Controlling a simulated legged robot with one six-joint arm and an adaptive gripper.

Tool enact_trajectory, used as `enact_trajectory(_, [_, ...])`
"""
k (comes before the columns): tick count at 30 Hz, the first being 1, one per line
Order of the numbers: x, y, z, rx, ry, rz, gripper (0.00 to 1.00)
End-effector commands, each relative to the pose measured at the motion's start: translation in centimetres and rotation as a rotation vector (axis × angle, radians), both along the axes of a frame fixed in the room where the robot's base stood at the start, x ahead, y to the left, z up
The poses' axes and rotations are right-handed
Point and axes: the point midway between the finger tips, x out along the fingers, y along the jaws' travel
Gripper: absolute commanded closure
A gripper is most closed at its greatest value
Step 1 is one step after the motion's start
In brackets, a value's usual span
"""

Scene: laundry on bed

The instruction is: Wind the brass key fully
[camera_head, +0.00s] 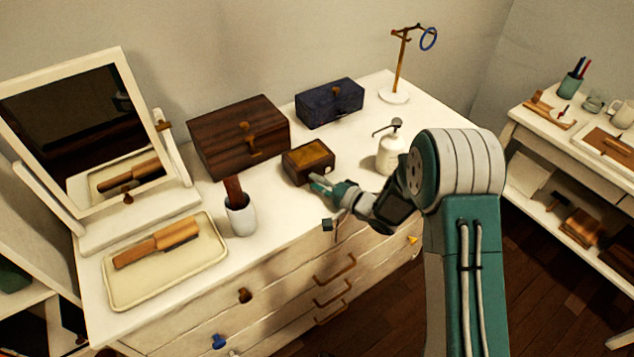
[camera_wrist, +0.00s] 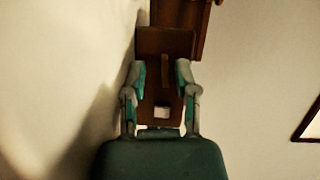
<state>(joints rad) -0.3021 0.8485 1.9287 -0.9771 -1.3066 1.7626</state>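A small brown wooden box (camera_head: 309,160) with an amber-coloured top panel sits on the white dresser, in the middle. My gripper (camera_head: 322,184) is at its near side. In the wrist view the brown face of a box (camera_wrist: 152,95) lies beyond my gripper (camera_wrist: 160,82), whose two fingers are well apart. A narrow brass-coloured upright piece (camera_wrist: 165,72), possibly the key, shows between the fingers and appears untouched. A small pale square shows below it. My gripper is open and holds nothing visible. In the head view the key cannot be made out.
A larger dark wooden box (camera_head: 225,140) and a dark blue box (camera_head: 330,104) stand behind. A white pump bottle (camera_head: 391,152) is close at the right. A white cup (camera_head: 241,216), a tray (camera_head: 124,294) with a brush, and a mirror (camera_head: 75,130) are at the left.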

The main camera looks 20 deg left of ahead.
Motion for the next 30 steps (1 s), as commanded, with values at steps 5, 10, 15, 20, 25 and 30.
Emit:
enact_trajectory(5, [0.0, 0.0, 0.1, 0.001, -0.002, 0.001, 0.57])
enact_trajectory(10, [0.0, 0.0, 0.2, 0.003, -0.004, 0.002, 0.57])
enact_trajectory(15, [-0.2, -0.5, 0.2, 0.003, -0.004, 0.001, 0.57])
enact_trajectory(20, [-0.9, -2.9, 0.4, 0.003, -0.003, -0.002, 0.57])
enact_trajectory(25, [-2.1, -6.3, 0.5, 0.002, -0.003, -0.004, 0.57])
enact_trajectory(30, [-3.1, -9.3, 0.5, 0.002, -0.002, -0.003, 0.57])
